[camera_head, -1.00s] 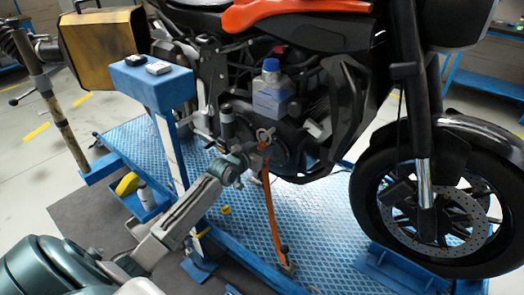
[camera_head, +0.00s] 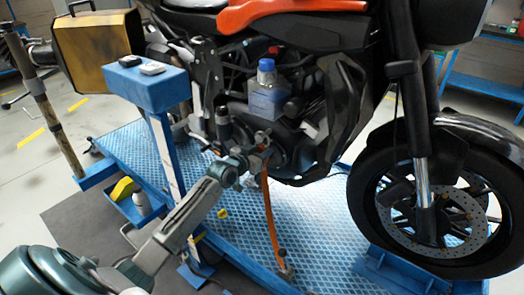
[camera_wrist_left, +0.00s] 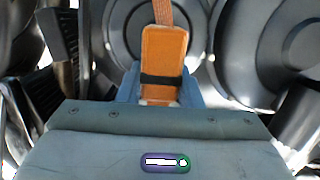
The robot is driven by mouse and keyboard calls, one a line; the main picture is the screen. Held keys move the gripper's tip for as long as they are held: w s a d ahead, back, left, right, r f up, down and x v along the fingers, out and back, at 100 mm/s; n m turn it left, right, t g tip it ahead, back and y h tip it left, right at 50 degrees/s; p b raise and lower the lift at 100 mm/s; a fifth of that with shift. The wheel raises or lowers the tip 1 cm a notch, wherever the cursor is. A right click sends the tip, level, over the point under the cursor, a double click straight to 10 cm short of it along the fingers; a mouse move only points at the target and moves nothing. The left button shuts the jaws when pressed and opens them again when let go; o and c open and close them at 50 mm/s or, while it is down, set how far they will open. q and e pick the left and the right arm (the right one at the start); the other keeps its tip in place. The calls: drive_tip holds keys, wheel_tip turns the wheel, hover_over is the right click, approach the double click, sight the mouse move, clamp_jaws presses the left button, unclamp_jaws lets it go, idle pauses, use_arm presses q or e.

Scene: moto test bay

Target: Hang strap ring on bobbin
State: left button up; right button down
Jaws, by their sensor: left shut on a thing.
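An orange strap (camera_head: 270,215) runs from my left gripper down to a fitting (camera_head: 284,270) at the blue stand's front edge. My left gripper (camera_head: 258,152) is shut on the strap's upper end, close against the motorcycle's lower engine side. In the left wrist view the strap's orange end piece (camera_wrist_left: 163,58), with a black band, rises from between the jaws; the ring itself is not visible there. In the head view a small metal part, perhaps the ring, shows just above the jaws. I cannot make out the bobbin for certain. My right gripper is not in view.
The motorcycle's front wheel (camera_head: 430,212) stands at the right. A blue post table (camera_head: 148,88) with two small devices stands left of my gripper. A blue-capped bottle (camera_head: 266,92) sits above it. A blue tray (camera_head: 140,210) holds a yellow item and a bottle.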

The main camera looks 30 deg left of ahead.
use_arm(q)
drive_tip(key=shift+f, duration=0.25)
drive_tip(key=o, duration=1.1)
drive_tip(key=shift+o, duration=0.2)
